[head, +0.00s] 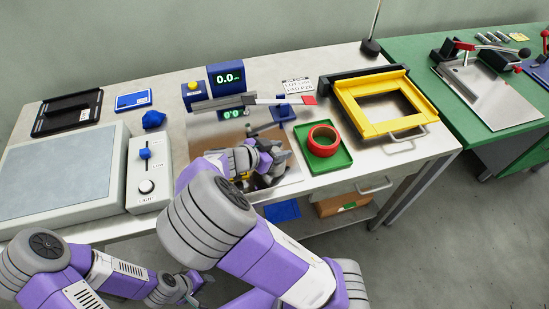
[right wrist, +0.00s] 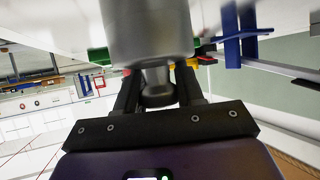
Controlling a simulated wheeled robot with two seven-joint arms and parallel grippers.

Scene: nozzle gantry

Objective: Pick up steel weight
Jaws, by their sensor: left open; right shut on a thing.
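The steel weight (right wrist: 150,30) is a grey metal cylinder with a narrower neck and knob. It fills the top middle of the right wrist view. My right gripper (right wrist: 158,90) is shut on the knob, with one dark finger on each side. In the head view my right gripper (head: 268,168) is over the shiny plate at the front middle of the bench. The arm and gripper largely hide the weight there, and I cannot tell whether it touches the plate. My left gripper (head: 186,287) is low in front of the bench, open and apart from the weight.
A green tray (head: 336,163) with a red ring (head: 323,140) lies right of my right gripper. A yellow frame (head: 352,120) stands beyond it. A grey beam (head: 222,102) and blue display (head: 226,77) stand behind. A light box (head: 60,180) and dial unit (head: 148,190) are left.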

